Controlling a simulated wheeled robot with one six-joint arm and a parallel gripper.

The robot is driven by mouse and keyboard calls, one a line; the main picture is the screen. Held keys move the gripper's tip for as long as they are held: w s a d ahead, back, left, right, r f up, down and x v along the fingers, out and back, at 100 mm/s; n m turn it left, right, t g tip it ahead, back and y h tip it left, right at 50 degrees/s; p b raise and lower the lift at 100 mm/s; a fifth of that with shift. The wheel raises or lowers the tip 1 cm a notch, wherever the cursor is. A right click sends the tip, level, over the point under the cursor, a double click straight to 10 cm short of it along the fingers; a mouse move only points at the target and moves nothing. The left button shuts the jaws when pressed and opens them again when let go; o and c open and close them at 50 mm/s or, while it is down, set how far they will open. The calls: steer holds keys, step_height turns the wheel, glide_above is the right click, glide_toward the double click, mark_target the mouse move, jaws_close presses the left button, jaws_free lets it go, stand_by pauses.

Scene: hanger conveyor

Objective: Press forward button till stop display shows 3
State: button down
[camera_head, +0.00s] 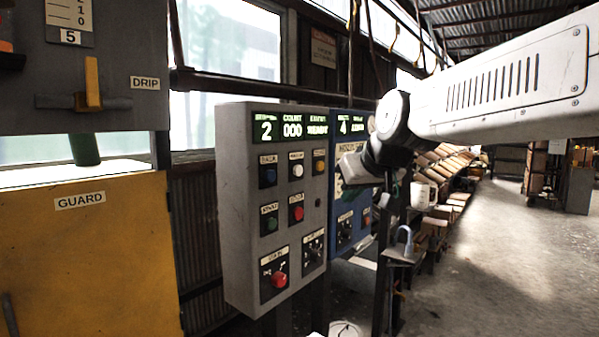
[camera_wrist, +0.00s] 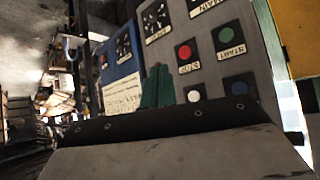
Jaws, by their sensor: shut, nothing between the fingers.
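The grey control panel (camera_head: 235,190) stands in the middle of the head view. Its top display (camera_head: 266,128) reads 2, with a blurred label above.
The grey panel also has a red STOP button (camera_wrist: 185,52), a green START button (camera_wrist: 228,36) and a red knob (camera_head: 279,279). A blue panel (camera_head: 345,205) showing 4 stands close behind. A yellow guard (camera_head: 90,260) is at left. Open floor lies at right.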

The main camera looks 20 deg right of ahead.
mark_target(299, 170)
steer(key=shift+t, duration=0.8)
steer(key=w+r, duration=0.2)
steer(key=w, duration=0.1)
steer(key=w+r, duration=0.1)
steer(key=shift+w+d+r, duration=0.15)
steer(key=shift+w+d, duration=0.1)
steer(key=shift+w, duration=0.05)
steer(key=w+a, duration=0.5)
steer(key=w, duration=0.2)
steer(key=shift+w+a, duration=0.1)
steer(key=shift+a, duration=0.05)
stand_by(1.2)
steer(key=shift+w+a, duration=0.2)
steer(key=shift+w, duration=0.05)
